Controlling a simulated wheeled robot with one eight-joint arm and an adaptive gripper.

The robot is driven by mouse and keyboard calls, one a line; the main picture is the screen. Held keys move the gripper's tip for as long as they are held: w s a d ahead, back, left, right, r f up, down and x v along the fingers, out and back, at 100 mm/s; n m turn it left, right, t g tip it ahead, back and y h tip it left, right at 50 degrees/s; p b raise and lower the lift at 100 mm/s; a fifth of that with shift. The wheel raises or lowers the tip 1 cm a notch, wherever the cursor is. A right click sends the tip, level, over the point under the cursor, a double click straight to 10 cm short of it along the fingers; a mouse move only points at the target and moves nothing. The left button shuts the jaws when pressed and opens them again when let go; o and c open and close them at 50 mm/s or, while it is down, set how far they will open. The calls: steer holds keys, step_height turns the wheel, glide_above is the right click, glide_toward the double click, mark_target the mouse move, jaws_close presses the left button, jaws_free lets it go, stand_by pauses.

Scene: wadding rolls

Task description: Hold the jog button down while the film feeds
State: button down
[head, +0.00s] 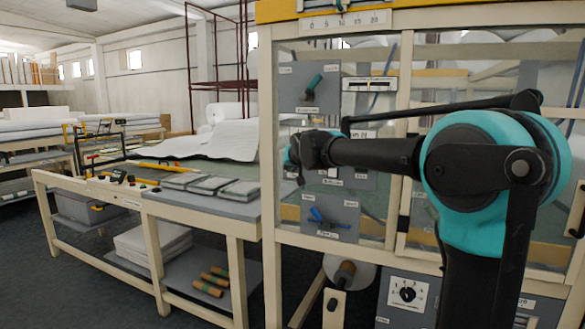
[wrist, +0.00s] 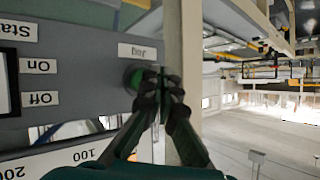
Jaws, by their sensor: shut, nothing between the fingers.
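The green jog button (wrist: 131,76) sits on a grey panel (wrist: 75,85) below a white label reading "Jog" (wrist: 138,52) in the wrist view. My gripper (wrist: 160,82) is shut and empty, its dark fingertips at the button and covering part of it. Whether they touch it or press it in cannot be told. In the head view my gripper (head: 297,158) is in front of the machine's panels, and the jog button is hidden there. No moving film can be made out.
A lever panel (head: 330,222) with a blue handle is below my gripper, and one with a green handle (head: 310,88) is above. A cream frame post (wrist: 183,40) runs close beside the button. A white roll (head: 345,272) hangs low. A workbench (head: 165,205) stands left.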

steer(key=shift+w, duration=0.1)
steer(key=shift+w+d, duration=0.1)
steer(key=shift+w, duration=0.25)
steer(key=shift+w+d, duration=0.15)
steer(key=shift+w, duration=0.2)
stand_by(2.8)
steer(key=shift+s, duration=0.1)
stand_by(1.6)
steer(key=shift+s+a, duration=0.25)
steer(key=shift+s, duration=0.45)
steer(key=shift+s+a, duration=0.3)
steer(key=shift+s, duration=0.5)
steer(key=shift+s+a, duration=0.3)
steer(key=shift+s, duration=0.45)
steer(key=shift+s+a, duration=0.3)
steer(key=shift+s, duration=0.5)
